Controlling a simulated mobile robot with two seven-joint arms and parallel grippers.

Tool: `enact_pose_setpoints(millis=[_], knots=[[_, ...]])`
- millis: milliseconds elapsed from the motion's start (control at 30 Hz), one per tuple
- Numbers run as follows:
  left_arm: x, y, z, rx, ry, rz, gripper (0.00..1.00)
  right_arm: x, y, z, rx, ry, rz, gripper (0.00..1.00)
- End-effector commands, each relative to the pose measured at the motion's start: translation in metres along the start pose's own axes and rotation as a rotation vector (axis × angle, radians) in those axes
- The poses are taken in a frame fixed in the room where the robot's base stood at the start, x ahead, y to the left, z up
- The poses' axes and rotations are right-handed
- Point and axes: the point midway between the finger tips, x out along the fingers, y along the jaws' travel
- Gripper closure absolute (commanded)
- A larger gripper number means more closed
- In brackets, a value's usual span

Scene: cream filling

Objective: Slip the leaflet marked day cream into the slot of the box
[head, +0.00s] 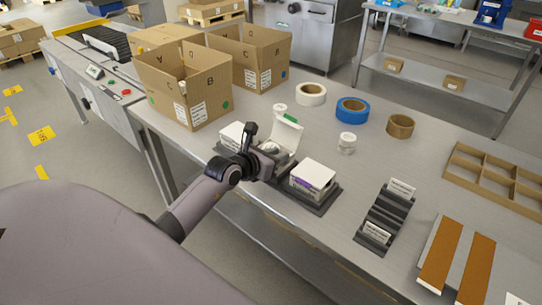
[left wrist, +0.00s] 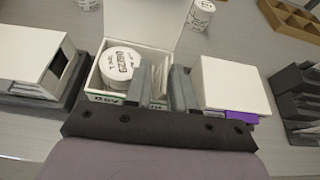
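The open white box (head: 286,135) stands on the table with its lid raised; it also shows in the left wrist view (left wrist: 100,72). A round white-lidded jar (left wrist: 122,62) sits in it. A thin white leaflet (left wrist: 160,74) stands upright in the box, right of the jar, between my fingers; its marking is not readable. My left gripper (left wrist: 164,88) is over the box's right side with its fingers apart, one inside the box and one beyond its right wall. In the head view my left gripper (head: 262,160) partly hides the box. My right gripper is not in view.
Closed white boxes stand left (left wrist: 35,55) and right (head: 313,177) of the open box. A dark stepped rack (head: 385,215) holds white cards. Cartons (head: 185,88), tape rolls (head: 352,110), a small jar (head: 346,143) and a wooden divider tray (head: 490,180) stand around.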

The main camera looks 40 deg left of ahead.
Motion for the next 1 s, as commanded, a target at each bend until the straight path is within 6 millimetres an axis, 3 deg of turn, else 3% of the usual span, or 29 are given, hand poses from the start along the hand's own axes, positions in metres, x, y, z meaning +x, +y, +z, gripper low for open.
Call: enact_pose_setpoints(millis=[133, 700, 1000], knots=[[-0.006, -0.001, 0.013, 0.002, 0.002, -0.002, 0.71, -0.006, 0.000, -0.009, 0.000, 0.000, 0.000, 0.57], [-0.093, -0.001, 0.009, 0.001, 0.002, -0.002, 0.71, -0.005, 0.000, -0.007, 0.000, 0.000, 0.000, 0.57], [-0.121, 0.000, 0.009, 0.000, 0.001, -0.002, 0.71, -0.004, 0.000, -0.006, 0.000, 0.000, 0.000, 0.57]])
